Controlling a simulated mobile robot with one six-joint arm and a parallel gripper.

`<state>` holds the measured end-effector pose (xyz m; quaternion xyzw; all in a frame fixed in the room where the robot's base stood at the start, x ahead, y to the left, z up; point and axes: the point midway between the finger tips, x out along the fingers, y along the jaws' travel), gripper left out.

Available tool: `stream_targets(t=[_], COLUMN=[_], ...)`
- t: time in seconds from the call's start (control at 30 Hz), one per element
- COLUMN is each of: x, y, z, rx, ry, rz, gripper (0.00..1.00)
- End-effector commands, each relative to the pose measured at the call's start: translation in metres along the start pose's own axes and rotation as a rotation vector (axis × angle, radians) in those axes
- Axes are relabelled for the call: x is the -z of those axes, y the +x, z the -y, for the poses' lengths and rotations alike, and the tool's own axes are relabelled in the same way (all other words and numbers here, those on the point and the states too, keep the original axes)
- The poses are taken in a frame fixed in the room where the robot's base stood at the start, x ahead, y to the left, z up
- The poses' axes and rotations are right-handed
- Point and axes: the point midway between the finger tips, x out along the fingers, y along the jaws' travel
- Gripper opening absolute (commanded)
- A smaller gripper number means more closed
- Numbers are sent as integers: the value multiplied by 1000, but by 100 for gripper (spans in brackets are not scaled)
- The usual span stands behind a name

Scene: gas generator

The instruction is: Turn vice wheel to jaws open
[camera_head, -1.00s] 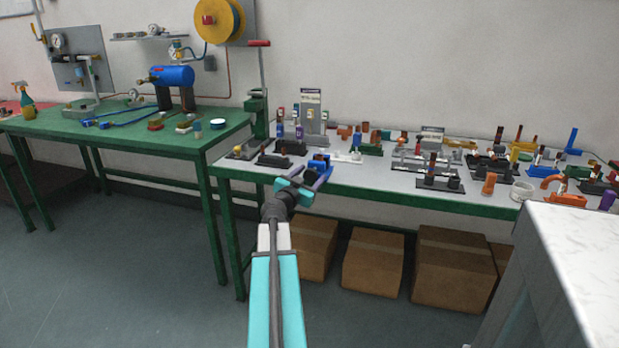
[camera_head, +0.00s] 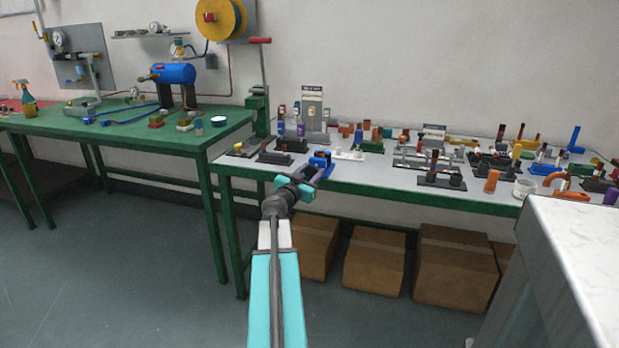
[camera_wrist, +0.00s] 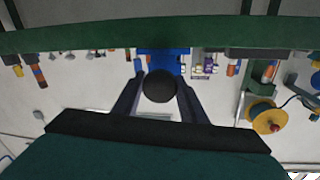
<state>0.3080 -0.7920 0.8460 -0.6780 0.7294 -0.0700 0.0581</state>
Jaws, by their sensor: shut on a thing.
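The small blue vice (camera_head: 320,161) stands at the front edge of the right table. It also shows in the wrist view (camera_wrist: 165,62), top centre. Its wheel, a dark round knob (camera_wrist: 160,86), sits between my fingers in the wrist view. My gripper (camera_head: 311,176) reaches the vice from the front, and its two fingers (camera_wrist: 160,92) are closed on the wheel from both sides. In the head view the wheel is hidden by my gripper. The vice jaws are too small to tell how far apart they stand.
The grey table top (camera_head: 370,176) holds many small fittings on stands right of and behind the vice. A green workbench (camera_head: 110,120) with a blue tank (camera_head: 175,73) is at left. Cardboard boxes (camera_head: 374,261) lie under the table. A white-topped block (camera_head: 585,240) stands at right.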

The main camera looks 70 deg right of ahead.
Motion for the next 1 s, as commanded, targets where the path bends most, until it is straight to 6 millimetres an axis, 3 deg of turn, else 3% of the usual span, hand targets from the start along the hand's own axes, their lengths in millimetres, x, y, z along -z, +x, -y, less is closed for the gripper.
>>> stream_targets(t=[1.0], x=[-3], y=[1], z=[-3], rx=[17], ry=[-630], rz=[-80], gripper=[16])
